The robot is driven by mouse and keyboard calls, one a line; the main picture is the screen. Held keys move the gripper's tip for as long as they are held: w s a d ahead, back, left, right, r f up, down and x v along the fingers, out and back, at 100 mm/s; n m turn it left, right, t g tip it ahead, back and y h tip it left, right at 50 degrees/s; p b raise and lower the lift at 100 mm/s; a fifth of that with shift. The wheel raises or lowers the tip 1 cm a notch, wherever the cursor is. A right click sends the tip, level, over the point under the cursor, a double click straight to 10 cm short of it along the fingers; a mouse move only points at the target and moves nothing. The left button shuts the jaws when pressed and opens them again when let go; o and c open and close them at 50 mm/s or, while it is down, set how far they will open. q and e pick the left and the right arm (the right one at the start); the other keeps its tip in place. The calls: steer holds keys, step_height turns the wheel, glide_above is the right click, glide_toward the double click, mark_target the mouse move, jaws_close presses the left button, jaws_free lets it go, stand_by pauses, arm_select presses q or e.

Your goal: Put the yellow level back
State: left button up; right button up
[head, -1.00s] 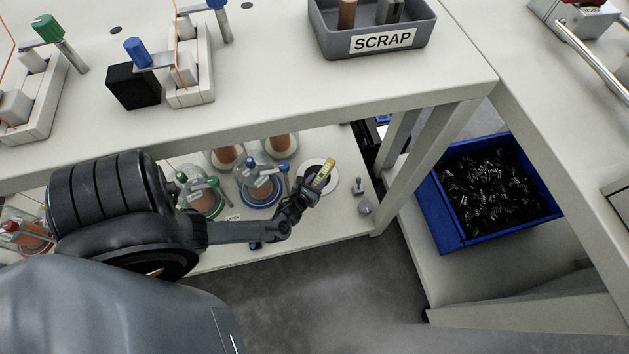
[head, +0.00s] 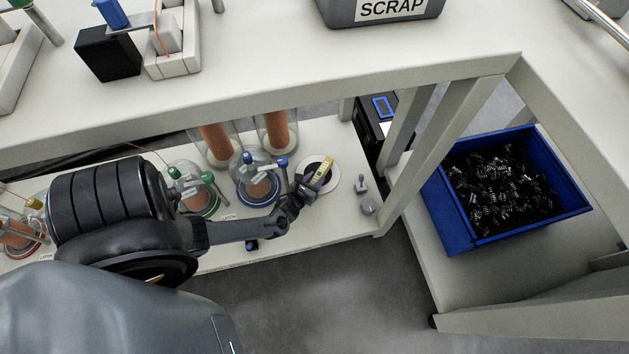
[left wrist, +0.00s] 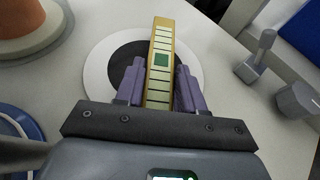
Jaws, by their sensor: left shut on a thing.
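The yellow level (head: 322,172) is a short yellow bar with pale marked segments and a green window. In the left wrist view the level (left wrist: 160,62) stands lengthwise between the two purple fingers of my left gripper (left wrist: 158,88), which is shut on it. In the head view my left gripper (head: 308,187) is over the lower shelf, in front of a white disc with a dark centre (head: 334,184). The level overlaps this disc in both views; I cannot tell whether it touches it. My right gripper is not in view.
Glass domes with coloured bases, such as the blue one (head: 258,180), stand left of the gripper. Small grey metal parts (head: 367,205) lie right of the disc. A table leg (head: 440,140) and the upper tabletop (head: 270,60) bound the space. A blue bin (head: 440,207) stands at right.

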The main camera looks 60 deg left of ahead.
arm_select(q)
steer(key=shift+f, duration=0.15)
steer(key=o, duration=1.2)
